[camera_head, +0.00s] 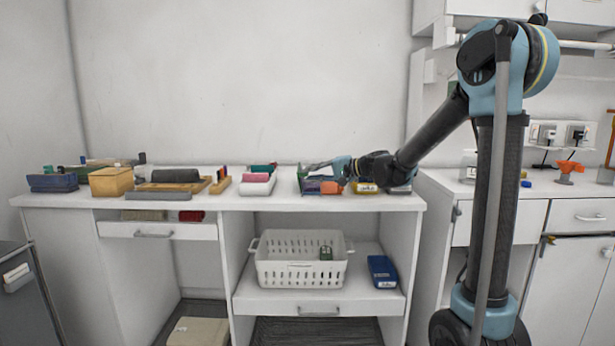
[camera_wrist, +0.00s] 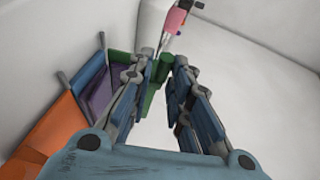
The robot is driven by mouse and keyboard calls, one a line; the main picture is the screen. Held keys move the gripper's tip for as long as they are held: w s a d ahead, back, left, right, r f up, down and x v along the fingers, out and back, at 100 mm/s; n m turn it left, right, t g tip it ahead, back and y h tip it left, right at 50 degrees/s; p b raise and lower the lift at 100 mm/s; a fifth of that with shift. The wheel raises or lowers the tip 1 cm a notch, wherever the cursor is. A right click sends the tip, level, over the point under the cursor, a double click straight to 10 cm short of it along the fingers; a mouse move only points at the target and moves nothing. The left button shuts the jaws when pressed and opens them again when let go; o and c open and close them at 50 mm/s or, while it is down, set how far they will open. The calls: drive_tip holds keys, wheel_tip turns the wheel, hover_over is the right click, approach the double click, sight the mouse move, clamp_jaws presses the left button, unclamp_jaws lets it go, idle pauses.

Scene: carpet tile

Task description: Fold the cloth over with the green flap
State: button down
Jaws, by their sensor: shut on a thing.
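The cloth shows in the wrist view as a purple and dark blue piece (camera_wrist: 101,91) along the left, partly hidden behind my gripper's left finger. Its green flap (camera_wrist: 153,92) shows between the fingers of my gripper (camera_wrist: 163,58), which is shut on it. In the head view my gripper (camera_head: 318,167) is over the right part of the bench top, low among small coloured things. The cloth and the flap are too small and covered there to tell apart.
An orange piece (camera_wrist: 52,131) lies at the lower left in the wrist view, and a pink thing (camera_wrist: 177,20) at the top. A white bench (camera_head: 285,203) carries several boxes and blocks to the left. A white basket (camera_head: 300,272) stands on the shelf below.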

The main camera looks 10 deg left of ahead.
drive_tip(key=shift+d+f, duration=0.75)
drive_tip(key=shift+d, duration=0.25)
drive_tip(key=shift+w+d+f, duration=0.1)
drive_tip(key=shift+d+f, duration=0.3)
drive_tip(key=shift+f, duration=0.3)
drive_tip(key=shift+d+f, duration=0.1)
drive_tip(key=c, duration=1.8)
unclamp_jaws()
drive_tip(key=shift+o, duration=1)
drive_tip(key=shift+w, duration=0.1)
